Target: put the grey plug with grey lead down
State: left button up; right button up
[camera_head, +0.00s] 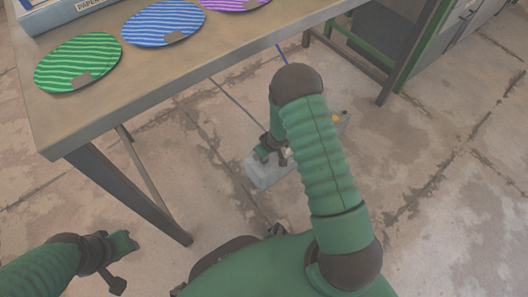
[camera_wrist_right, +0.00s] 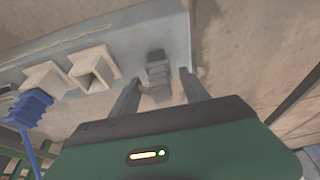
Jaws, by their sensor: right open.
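In the right wrist view a grey plug (camera_wrist_right: 158,68) stands at the grey socket block (camera_wrist_right: 110,30), between the fingers of my right gripper (camera_wrist_right: 159,80). The fingers are open, one on each side of it, and gaps show beside the plug. I cannot tell how deep the plug sits, and its lead is not clear. In the head view my right gripper (camera_head: 270,148) is low over the block (camera_head: 265,176) on the floor, partly hidden by my arm. My left gripper (camera_head: 124,243) is at lower left, away from the block; its jaw state is unclear.
Pale empty-looking sockets (camera_wrist_right: 92,68) and a blue plug (camera_wrist_right: 30,108) with a blue lead lie left of the grey plug. A table (camera_head: 150,70) with green (camera_head: 78,60), blue (camera_head: 162,22) and purple striped plates stands over the floor. Floor at right is clear.

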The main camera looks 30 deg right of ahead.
jog(key=shift+r, duration=0.3)
jog(key=s+a+r+h+p, duration=0.1)
jog(key=s+r+p, duration=0.25)
jog(key=r, duration=0.75)
jog(key=s+a+r+p, duration=0.2)
jog(key=r+p, duration=0.2)
jog(key=r, duration=0.6)
jog(key=s+a+r+m+g, duration=0.1)
jog(key=s+a+r, duration=0.7)
jog(key=s, duration=0.2)
jog(key=shift+s+a+r+y, duration=0.25)
jog(key=shift+s+r+y, duration=0.05)
jog(key=shift+s+r, duration=0.1)
